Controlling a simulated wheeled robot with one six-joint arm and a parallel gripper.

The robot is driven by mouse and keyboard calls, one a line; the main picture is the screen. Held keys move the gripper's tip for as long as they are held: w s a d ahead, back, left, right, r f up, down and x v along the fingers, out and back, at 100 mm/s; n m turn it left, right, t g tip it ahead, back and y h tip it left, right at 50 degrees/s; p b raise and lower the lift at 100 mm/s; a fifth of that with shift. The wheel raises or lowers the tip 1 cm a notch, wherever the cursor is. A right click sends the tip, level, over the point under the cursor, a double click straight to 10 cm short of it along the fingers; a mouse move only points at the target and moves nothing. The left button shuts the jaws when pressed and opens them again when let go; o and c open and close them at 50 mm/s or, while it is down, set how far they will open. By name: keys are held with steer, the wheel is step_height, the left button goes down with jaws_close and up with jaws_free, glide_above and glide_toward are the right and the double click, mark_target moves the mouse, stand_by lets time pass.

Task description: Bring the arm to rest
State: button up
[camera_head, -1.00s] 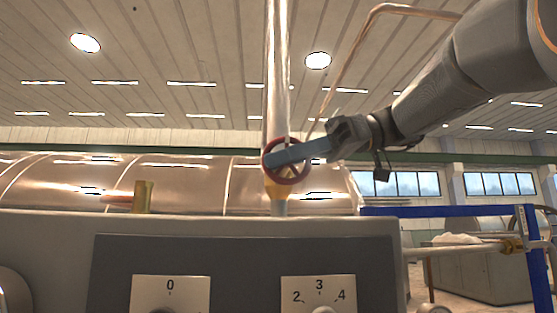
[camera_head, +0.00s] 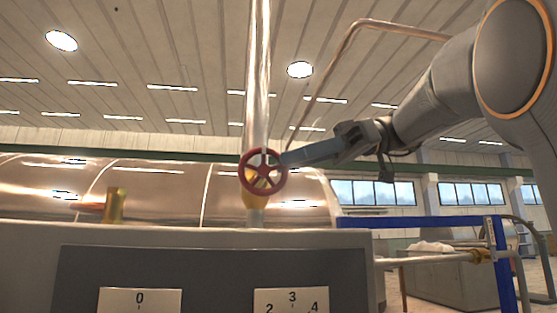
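My gripper (camera_head: 287,160) reaches in from the upper right, with its fingertips at the right edge of a red valve wheel (camera_head: 251,189). The wheel has spokes and sits on a brass-coloured valve at the foot of a vertical copper pipe (camera_head: 257,80). My gripper's fingers show edge-on, so I cannot tell whether they are open or shut. I also cannot tell whether they touch the rim. My arm (camera_head: 440,97) extends back to the right edge.
A grey control panel (camera_head: 210,271) with plates marked 0 and 2-3-4 stands in front. A large copper cylinder (camera_head: 150,188) lies behind it. A blue frame (camera_head: 420,223) and a bent copper pipe (camera_head: 345,55) are at right. Open air lies above the panel.

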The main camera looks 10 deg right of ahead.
mark_target(259, 170)
steer(key=shift+d+r, duration=0.1)
steer(key=shift+d, duration=0.35)
steer(key=shift+a, duration=0.1)
steer(key=b+x, duration=0.1)
steer(key=x, duration=0.5)
steer(key=shift+a, duration=0.25)
steer(key=shift+a+f, duration=0.3)
steer(key=shift+a, duration=0.25)
